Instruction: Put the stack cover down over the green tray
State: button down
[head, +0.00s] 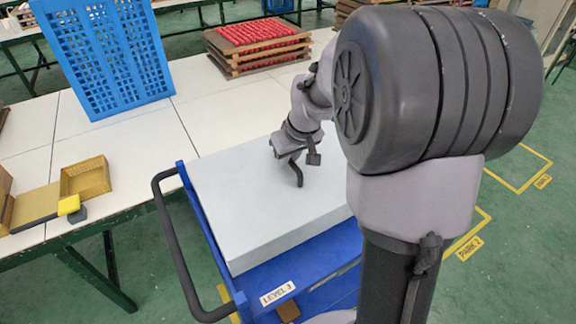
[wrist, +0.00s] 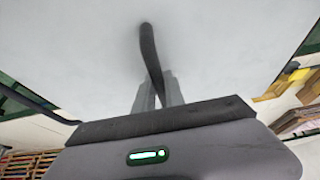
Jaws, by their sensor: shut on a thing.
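The stack cover (head: 240,205) is a large, pale grey box shape with a dark handle (head: 298,174) on its top. In the head view it sits at or just above the blue cart's top level; I cannot tell whether it touches. My gripper (head: 290,156) is over the cover's top and shut on the handle. In the wrist view the gripper fingers (wrist: 158,92) close around the dark handle (wrist: 148,45), with the pale cover top (wrist: 80,50) filling the background. The green tray is not visible; anything under the cover is hidden.
The blue cart (head: 255,276) carries a "LEVEL 3" label and a dark push bar (head: 172,240) at left. Green floor is open at right.

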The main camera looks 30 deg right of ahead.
notch_tip(320, 180, up, 9)
jog(key=p, duration=0.7)
jog(key=shift+r, duration=0.15)
jog(key=shift+f, duration=0.2)
